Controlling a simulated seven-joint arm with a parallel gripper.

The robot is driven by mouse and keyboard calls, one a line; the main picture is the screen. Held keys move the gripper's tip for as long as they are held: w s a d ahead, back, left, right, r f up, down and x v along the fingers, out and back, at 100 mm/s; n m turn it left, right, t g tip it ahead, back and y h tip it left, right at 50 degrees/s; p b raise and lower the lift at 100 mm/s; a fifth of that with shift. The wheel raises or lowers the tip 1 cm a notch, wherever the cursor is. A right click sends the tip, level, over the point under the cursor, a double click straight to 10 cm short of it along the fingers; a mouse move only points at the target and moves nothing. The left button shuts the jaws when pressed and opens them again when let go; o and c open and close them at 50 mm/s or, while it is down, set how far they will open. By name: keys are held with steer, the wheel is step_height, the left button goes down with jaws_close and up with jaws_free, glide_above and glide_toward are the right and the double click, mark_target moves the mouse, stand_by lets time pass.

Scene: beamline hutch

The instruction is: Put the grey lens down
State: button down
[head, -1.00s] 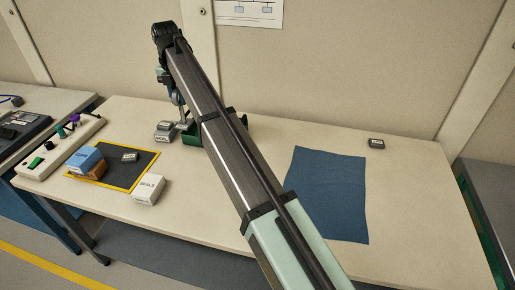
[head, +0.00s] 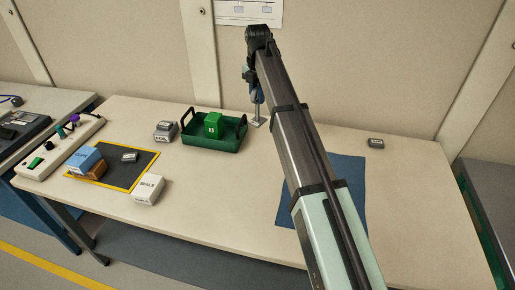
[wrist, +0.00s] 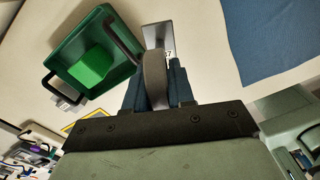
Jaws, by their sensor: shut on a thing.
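The grey lens (wrist: 155,78) is a rounded grey piece with a flat, light grey foot that carries a small dark mark. My gripper (wrist: 155,90) is shut on it, with a blue finger on each side. In the head view my gripper (head: 257,98) hangs at the far side of the table, right of the green tray. There the lens foot (head: 257,123) shows below the fingers, close to the tabletop. I cannot tell whether it touches. The arm and fingers hide part of the lens.
A green tray (head: 212,146) holding a green box (head: 213,124) stands just left of the gripper. A grey labelled block (head: 164,133) is further left. A blue cloth (head: 350,190) lies right, partly behind my arm. A small dark item (head: 376,143) lies beyond it.

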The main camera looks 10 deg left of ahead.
mark_target(257, 120)
step_height(257, 120, down, 12)
steer(key=shift+f, duration=0.2)
stand_by(0.5)
steer(key=shift+f, duration=0.15)
steer(key=c, duration=1)
jaws_free()
steer(key=shift+o, duration=0.2)
step_height(257, 120, up, 12)
steer(key=shift+r, duration=0.2)
